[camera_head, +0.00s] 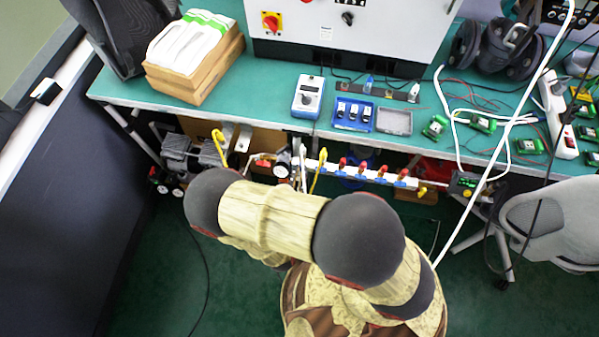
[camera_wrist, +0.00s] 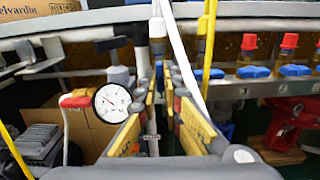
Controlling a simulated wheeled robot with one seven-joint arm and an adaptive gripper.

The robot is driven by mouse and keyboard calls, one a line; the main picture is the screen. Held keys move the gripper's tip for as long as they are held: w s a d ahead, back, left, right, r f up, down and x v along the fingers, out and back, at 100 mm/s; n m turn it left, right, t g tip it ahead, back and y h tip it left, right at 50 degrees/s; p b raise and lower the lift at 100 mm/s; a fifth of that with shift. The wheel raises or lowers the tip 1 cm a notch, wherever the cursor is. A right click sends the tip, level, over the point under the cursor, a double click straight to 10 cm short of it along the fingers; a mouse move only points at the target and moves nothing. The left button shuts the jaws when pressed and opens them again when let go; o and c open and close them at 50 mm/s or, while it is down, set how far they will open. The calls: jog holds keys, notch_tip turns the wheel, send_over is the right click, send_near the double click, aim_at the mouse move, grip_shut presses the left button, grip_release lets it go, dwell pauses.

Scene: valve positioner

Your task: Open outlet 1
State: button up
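A white manifold bar (camera_head: 414,184) with red-topped fittings and blue valve handles runs under the bench's front edge. In the wrist view, a row of blue handles (camera_wrist: 253,72) and red tops (camera_wrist: 249,42) is at the right, with small numbers on the bar below them. Another blue handle (camera_wrist: 209,74) is partly hidden behind a white hose and a yellow tube. I cannot tell which handle belongs to outlet 1. My gripper (camera_wrist: 165,78) is open, with a gap between its yellow-and-grey fingers and nothing clearly held. In the head view my arm hides it.
A round pressure gauge (camera_wrist: 112,102) with a red fitting stands left of my fingers. A yellow tube (camera_wrist: 207,45) and a white hose (camera_wrist: 180,50) hang close by. The green bench (camera_head: 262,105) overhangs the manifold. A grey chair (camera_head: 550,220) stands at the right.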

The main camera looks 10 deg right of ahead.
jog(key=o, duration=0.4)
jog(key=shift+o, duration=0.2)
jog(key=shift+s+a, duration=0.1)
jog(key=v, duration=0.7)
jog(key=shift+s, duration=0.15)
dwell(0.6)
